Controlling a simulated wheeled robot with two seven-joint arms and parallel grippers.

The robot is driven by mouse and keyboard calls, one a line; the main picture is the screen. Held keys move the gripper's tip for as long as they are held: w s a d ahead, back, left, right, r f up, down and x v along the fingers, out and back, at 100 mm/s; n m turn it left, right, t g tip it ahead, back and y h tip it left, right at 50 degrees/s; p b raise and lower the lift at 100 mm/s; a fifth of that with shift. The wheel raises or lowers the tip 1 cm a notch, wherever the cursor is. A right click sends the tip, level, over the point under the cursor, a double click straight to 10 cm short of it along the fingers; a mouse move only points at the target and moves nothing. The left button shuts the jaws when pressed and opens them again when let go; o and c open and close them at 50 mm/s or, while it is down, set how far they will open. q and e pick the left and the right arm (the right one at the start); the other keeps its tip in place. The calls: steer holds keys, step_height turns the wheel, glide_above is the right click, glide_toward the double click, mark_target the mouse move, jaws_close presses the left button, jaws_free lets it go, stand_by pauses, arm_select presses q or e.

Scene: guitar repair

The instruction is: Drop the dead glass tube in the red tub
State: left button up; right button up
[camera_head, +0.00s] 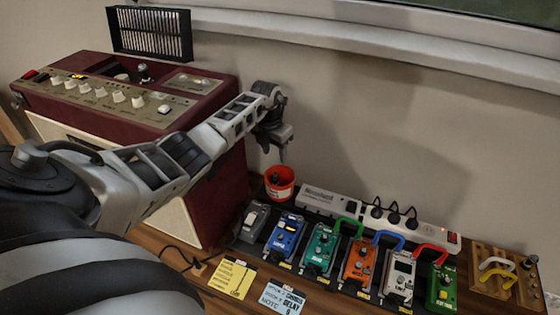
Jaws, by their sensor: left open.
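The red tub (279,190) stands on the wooden bench, just right of the amplifier. A small dark piece (275,179) shows inside its rim; it may be the dead glass tube, but it is too small to tell. My left gripper (278,153) hangs pointing down above the tub, open, with a gap between its fingertips and the rim. I see nothing held between its fingers. A dark upright tube-like part (144,73) stands in the open top of the maroon amplifier (216,170). My right gripper is not in view.
My left arm reaches over the amplifier's front. A black grille panel (150,33) stands behind it. Several pedals, including a blue one (286,234), line the bench right of the tub, before a power strip (400,222). A yellow note (232,278) lies in front.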

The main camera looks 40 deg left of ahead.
arm_select(q)
step_height(320, 180, up, 15)
steer(key=s+p, duration=0.2)
steer(key=p, duration=0.6)
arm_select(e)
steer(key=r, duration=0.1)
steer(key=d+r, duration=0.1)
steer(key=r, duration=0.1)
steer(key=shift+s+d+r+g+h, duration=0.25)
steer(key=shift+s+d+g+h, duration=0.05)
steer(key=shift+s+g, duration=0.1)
arm_select(q)
steer(key=shift+s+d, duration=0.1)
